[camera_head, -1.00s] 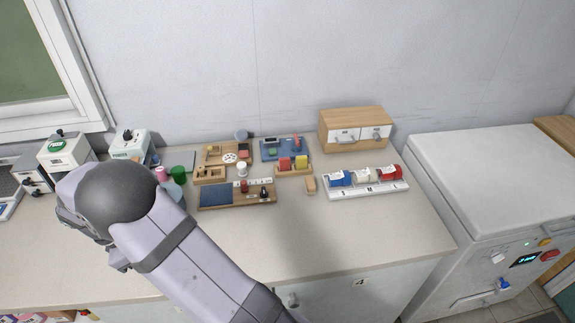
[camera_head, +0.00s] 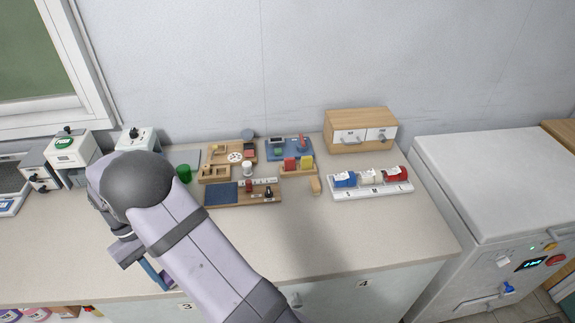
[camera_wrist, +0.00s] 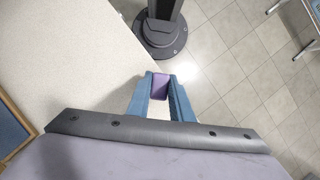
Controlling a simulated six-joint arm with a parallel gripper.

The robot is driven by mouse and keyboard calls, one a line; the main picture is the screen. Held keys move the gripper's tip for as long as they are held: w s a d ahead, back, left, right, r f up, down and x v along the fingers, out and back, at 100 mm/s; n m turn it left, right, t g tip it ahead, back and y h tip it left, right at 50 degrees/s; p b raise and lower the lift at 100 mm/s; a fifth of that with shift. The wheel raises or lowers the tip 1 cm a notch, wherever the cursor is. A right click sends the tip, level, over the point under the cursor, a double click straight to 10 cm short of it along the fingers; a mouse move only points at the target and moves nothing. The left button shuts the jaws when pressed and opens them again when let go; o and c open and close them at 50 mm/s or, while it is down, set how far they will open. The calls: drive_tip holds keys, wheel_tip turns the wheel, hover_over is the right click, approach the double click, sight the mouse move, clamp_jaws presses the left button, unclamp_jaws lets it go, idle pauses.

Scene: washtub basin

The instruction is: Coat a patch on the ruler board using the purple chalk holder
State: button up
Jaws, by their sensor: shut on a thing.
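In the wrist view, my gripper (camera_wrist: 158,90) has its blue fingers shut on a small purple block-like end, which I take as the purple chalk holder (camera_wrist: 159,86). It is held near the counter's front edge with floor beyond it. In the head view a blue finger (camera_head: 157,275) shows below my arm at that edge; the holder is hidden there. The ruler board (camera_head: 270,201), a wooden board with a dark blue panel and a white marked strip, lies on the counter right of my arm. Part of a wood-edged blue board (camera_wrist: 10,135) shows at the wrist view's left.
Behind the board are wooden trays (camera_head: 215,173), a blue tray (camera_head: 289,148) and a block holder (camera_head: 298,169). A white rack (camera_head: 372,189) with rolls and a drawer box (camera_head: 360,130) stand right. A green cylinder (camera_head: 184,174) is beside my arm. The front counter is clear.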

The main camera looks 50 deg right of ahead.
drive_tip(key=shift+d+r, duration=0.1)
idle(0.3)
drive_tip(key=shift+d+r, duration=0.15)
drive_tip(key=shift+d, duration=0.1)
drive_tip(key=s+d+r+m+y+p, duration=0.1)
drive_tip(key=d+r+m+p, duration=0.15)
drive_tip(key=d, duration=0.35)
drive_tip(key=s+d+r+m+t+y+p, duration=0.1)
drive_tip(key=s+d+r+m+p, duration=0.15)
drive_tip(key=d+p, duration=0.2)
drive_tip(key=s+d+r+m+y+p, duration=0.1)
drive_tip(key=d+r+m+p, duration=0.15)
drive_tip(key=d, duration=0.35)
drive_tip(key=w+d+m+t+h, duration=0.1)
drive_tip(key=w+d+m+t, duration=0.3)
drive_tip(key=m, duration=1)
drive_tip(key=w+d+m+t+h, duration=0.2)
drive_tip(key=w+d+m+t, duration=0.2)
drive_tip(key=w+m, duration=0.6)
drive_tip(key=shift+d+m, duration=1)
drive_tip(key=shift+m, duration=1.25)
drive_tip(key=shift+f, duration=0.15)
